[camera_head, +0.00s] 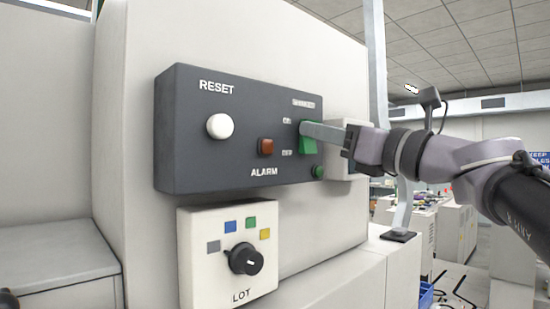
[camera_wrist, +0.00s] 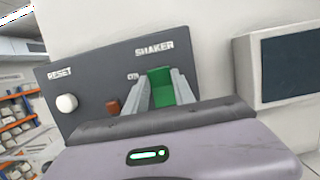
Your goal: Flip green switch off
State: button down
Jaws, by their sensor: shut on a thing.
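The green switch (camera_head: 308,144) sits at the right of a dark control panel (camera_head: 232,160), between the small labels ON above and OFF below. In the wrist view the green switch (camera_wrist: 161,85) shows between my two fingers, under the word SHAKER. My gripper (camera_head: 306,129) reaches in from the right with its fingertips at the upper part of the switch. In the wrist view my gripper (camera_wrist: 160,93) has a finger on each side of the switch and is shut on it. The fingers hide part of the switch and the OFF label there.
The panel also holds a white RESET button (camera_head: 220,126), a reddish-brown ALARM square (camera_head: 266,147) and a small round green part (camera_head: 318,171). Below is a white LOT box (camera_head: 200,261) with a black knob (camera_head: 245,259). A grey box with a dark screen (camera_wrist: 288,65) stands right of the panel.

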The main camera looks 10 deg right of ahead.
jog(key=shift+f+t+b, duration=0.2)
jog(key=shift+t+b, duration=0.1)
jog(key=shift+b, duration=0.05)
jog(key=c, duration=1)
grip_release()
jog(key=shift+c, duration=0.2)
jog(key=shift+s+d, duration=0.1)
jog(key=b+v, duration=0.4)
jog(key=v, duration=1.3)
jog(key=shift+f, duration=0.2)
jog(key=shift+d, duration=0.1)
